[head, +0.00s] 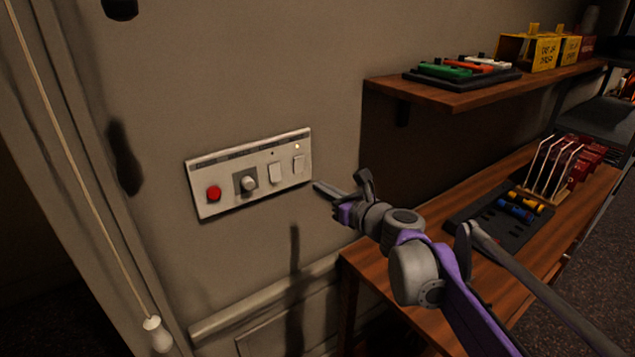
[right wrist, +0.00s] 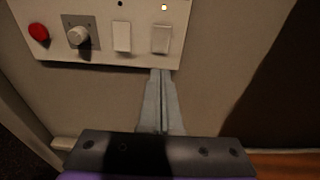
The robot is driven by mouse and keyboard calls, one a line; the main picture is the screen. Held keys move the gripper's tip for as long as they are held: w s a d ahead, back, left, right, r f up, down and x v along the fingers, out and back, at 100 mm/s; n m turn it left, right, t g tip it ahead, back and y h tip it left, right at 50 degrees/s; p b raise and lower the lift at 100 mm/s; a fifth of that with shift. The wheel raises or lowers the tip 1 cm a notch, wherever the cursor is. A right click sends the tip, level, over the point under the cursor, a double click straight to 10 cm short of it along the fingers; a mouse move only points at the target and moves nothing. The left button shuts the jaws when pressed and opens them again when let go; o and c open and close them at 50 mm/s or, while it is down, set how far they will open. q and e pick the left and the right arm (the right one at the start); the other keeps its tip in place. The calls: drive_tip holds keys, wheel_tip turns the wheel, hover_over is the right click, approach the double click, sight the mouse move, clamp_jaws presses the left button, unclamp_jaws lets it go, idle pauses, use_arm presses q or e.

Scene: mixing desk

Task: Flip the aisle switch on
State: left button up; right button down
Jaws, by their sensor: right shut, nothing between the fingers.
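A white switch panel (head: 230,202) is on the wall at centre left. It carries two white rocker switches. The left rocker (head: 274,173) has a dark indicator dot above it, and the right rocker (head: 298,164) has a lit one. I cannot read labels, so which is the aisle switch is unclear. My right gripper (head: 318,187) is shut and empty, its fingertips near the panel's lower right corner. In the right wrist view the fingertips (right wrist: 162,72) show just below the right rocker (right wrist: 161,39); whether they touch the panel is unclear. My left gripper is not in view.
The panel also has a red button (head: 213,193) and a round knob (head: 248,183). A wooden shelf (head: 440,97) and a wooden desk (head: 375,268) with a rack of items stand at right. A pull cord (head: 85,170) hangs at left.

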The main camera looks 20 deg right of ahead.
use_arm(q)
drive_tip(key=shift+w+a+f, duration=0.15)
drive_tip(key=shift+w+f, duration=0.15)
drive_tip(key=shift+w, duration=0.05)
use_arm(e)
drive_tip(key=s+d+f, duration=0.1)
drive_tip(key=s+d, duration=0.1)
drive_tip(key=s, duration=0.4)
drive_tip(key=shift+s+d+f, duration=0.2)
drive_tip(key=shift+s+d, duration=0.05)
drive_tip(key=shift+s, duration=0.1)
drive_tip(key=s+a+f+n+g+p, duration=0.1)
drive_tip(key=s+a+f+n+g, duration=0.2)
drive_tip(key=s+a+f+n, duration=0.25)
drive_tip(key=s+a+f+n+g+p, duration=0.2)
drive_tip(key=s+a+f+n+g, duration=0.15)
drive_tip(key=s+n, duration=0.4)
use_arm(q)
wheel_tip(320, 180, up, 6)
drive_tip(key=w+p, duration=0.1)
drive_tip(key=p, duration=0.1)
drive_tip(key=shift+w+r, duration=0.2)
use_arm(e)
drive_tip(key=s+d+f+n+g+h, duration=0.3)
drive_tip(key=s+d+f+n+h, duration=0.2)
drive_tip(key=s+f+n, duration=0.7)
drive_tip(key=s+d+n, duration=0.1)
drive_tip(key=n, duration=0.6)
drive_tip(key=shift+g+h, duration=0.3)
drive_tip(key=shift+g, duration=0.05)
